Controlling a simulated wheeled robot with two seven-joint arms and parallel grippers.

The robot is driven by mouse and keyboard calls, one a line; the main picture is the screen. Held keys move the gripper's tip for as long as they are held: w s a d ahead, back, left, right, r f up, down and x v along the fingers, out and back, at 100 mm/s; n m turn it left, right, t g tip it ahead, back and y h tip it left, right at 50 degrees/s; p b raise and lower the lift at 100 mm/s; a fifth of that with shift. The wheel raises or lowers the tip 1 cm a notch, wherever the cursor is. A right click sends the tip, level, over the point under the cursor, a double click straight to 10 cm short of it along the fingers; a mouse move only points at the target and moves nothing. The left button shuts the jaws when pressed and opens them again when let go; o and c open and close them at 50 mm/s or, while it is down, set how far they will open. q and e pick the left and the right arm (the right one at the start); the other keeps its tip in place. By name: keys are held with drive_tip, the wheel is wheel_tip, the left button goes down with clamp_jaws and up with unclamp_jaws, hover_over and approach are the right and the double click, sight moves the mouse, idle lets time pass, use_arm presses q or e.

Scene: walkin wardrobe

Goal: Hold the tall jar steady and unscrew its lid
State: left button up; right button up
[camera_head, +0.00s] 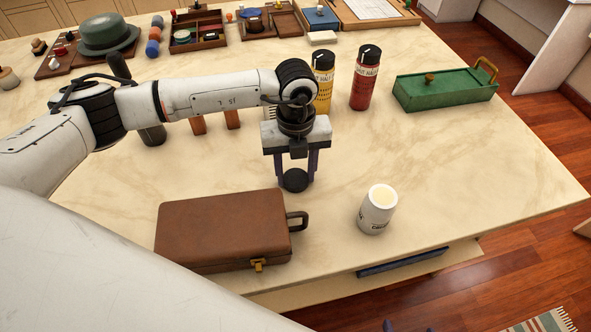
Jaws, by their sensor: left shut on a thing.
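Two tall jars with black lids stand upright near the back right, a yellow one (323,92) and a red one (365,82). Each lid bears a pale mark. I cannot tell which is the task's tall jar. My left gripper (297,172) points down over the table in front of the yellow jar, apart from both jars. It is shut on a dark round thing (295,181); I cannot tell whether this is a lid. My arm hides part of the yellow jar. My right gripper is not in view.
A brown case (222,230) lies near the front, and a white pot (377,209) with a pale top stands to its right. A green box (445,89) is at the right. Trays and a green hat (108,35) line the back.

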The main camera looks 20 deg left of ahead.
sight(296, 178)
use_arm(q)
drive_tip(key=shift+f, duration=0.1)
drive_tip(key=o, duration=1.1)
drive_tip(key=shift+o, duration=0.2)
wheel_tip(296, 178, up, 12)
drive_tip(key=b, duration=0.1)
